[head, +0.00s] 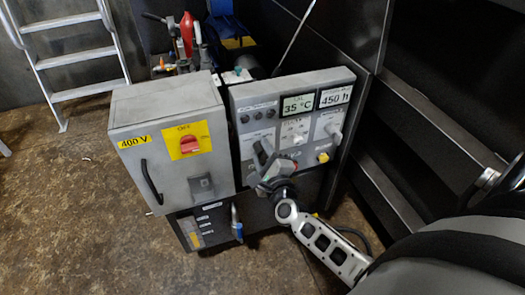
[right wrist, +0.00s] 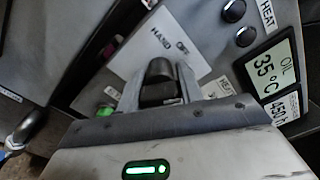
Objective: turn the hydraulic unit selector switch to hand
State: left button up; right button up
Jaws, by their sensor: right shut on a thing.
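The hydraulic unit's grey control panel (head: 245,100) faces me at the centre of the head view. My right gripper (head: 262,153) is at its lower left part and hides what is behind it there. In the right wrist view the fingers (right wrist: 160,90) are shut on a black selector switch knob (right wrist: 160,70), one finger on each side. The knob sits on a white label plate (right wrist: 135,65) that reads HAND and OFF. The fingers hide part of the plate; I cannot tell which mark the knob points to. My left gripper is not in view.
A grey 400 V cabinet (head: 150,120) with a red switch (head: 189,144) and a black handle stands left of the panel. Other knobs, small round buttons and a 35 °C oil display (head: 297,106) are close by. A dark metal structure (head: 430,130) stands at right.

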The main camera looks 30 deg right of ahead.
jog(key=shift+n+p, duration=0.3)
jog(key=shift+n, duration=0.7)
jog(key=n+p, duration=0.1)
jog(key=n, duration=0.1)
jog(key=shift+n, duration=0.3)
jog(key=n+p, duration=0.1)
jog(key=n, duration=0.2)
jog(key=shift+n, duration=0.4)
jog(key=n+p, duration=0.1)
jog(key=n, duration=0.2)
jog(key=shift+p, duration=0.3)
jog(key=shift+n, duration=1.1)
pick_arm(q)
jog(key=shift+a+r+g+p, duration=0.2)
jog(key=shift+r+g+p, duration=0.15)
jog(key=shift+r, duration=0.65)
pick_arm(e)
jog(key=shift+n, duration=0.6)
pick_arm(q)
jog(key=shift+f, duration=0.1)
